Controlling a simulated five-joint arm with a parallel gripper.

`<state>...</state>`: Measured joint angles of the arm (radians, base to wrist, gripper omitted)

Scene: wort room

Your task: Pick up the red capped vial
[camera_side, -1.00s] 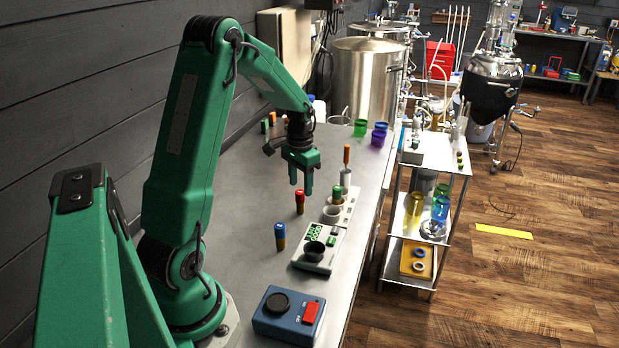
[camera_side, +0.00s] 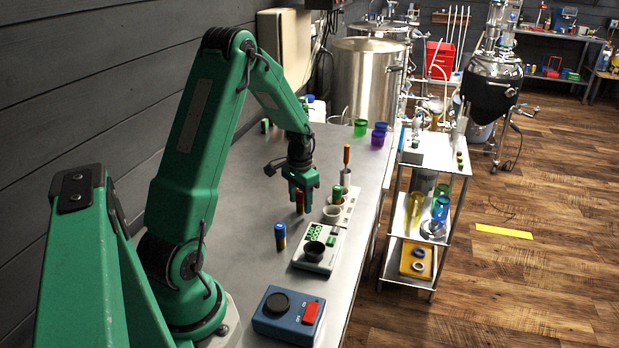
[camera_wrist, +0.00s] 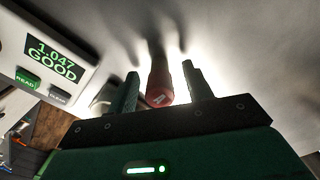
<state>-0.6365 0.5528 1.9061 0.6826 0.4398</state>
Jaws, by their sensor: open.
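The red capped vial (camera_side: 299,201) stands upright on the metal bench, its cap partly hidden by my gripper (camera_side: 300,202) in the side view. In the wrist view the red cap (camera_wrist: 160,88) shows between the two fingers of my gripper (camera_wrist: 158,84). The fingers are open, one on each side of the vial, with a gap showing beside the right finger.
A blue capped vial (camera_side: 280,238) stands in front. A blue box (camera_side: 288,314) with a red switch sits nearer. Bench left of the vials is clear.

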